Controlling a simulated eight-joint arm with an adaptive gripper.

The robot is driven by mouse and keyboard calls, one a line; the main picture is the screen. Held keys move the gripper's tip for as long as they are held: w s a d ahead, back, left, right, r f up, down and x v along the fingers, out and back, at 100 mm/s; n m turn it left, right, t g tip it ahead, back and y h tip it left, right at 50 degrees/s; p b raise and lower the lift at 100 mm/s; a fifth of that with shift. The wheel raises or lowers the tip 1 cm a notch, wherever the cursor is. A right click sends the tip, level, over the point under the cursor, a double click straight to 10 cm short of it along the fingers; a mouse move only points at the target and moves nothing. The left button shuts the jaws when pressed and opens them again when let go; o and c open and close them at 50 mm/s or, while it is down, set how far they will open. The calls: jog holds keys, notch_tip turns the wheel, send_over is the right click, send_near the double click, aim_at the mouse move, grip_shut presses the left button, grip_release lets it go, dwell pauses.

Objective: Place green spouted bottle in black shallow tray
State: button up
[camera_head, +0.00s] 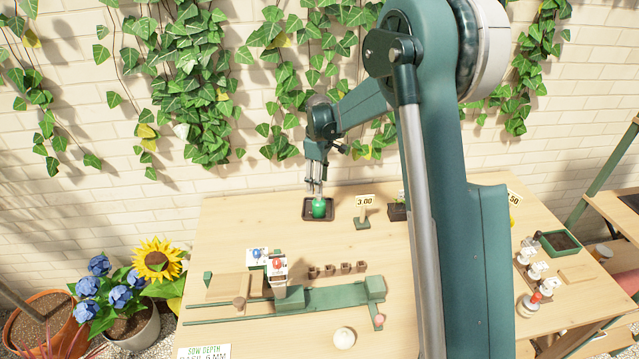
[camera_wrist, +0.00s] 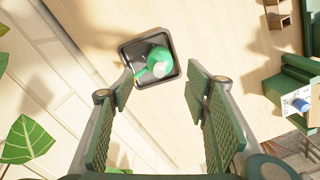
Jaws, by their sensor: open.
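The green spouted bottle (camera_head: 318,208) is in the black shallow tray (camera_head: 305,217) near the back edge of the table. In the wrist view the bottle (camera_wrist: 160,60) is inside the tray (camera_wrist: 126,50), with its light green spout towards the left wall. My gripper (camera_head: 317,188) is directly above the bottle in the head view. In the wrist view the fingers of my gripper (camera_wrist: 157,92) are spread wide, with nothing between the pads. From these views I cannot tell the exact gap between the fingertips and the bottle.
A 3.00 price sign (camera_head: 364,202) stands right of the tray. Small bottles (camera_head: 535,268) stand at the right. The brick wall (camera_head: 270,175) is close behind. Table left of the tray is clear.

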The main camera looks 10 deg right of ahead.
dwell(0.3)
jog(key=s+d+r+m+t, duration=0.2)
jog(key=s+d+r+m, duration=0.1)
jog(key=s+r, duration=0.75)
jog(key=s+d+r+m+t, duration=0.1)
jog(key=s+d+r+m, duration=0.1)
jog(key=s+r, duration=0.85)
jog(key=s+d+f+m+t, duration=0.1)
jog(key=s+d+m+t, duration=0.1)
jog(key=s, duration=1.1)
jog(key=s+d+f+m+t, duration=0.1)
jog(key=s+m, duration=0.3)
jog(key=s, duration=1)
jog(key=shift+d+m+t, duration=0.4)
jog(key=shift+t, duration=0.2)
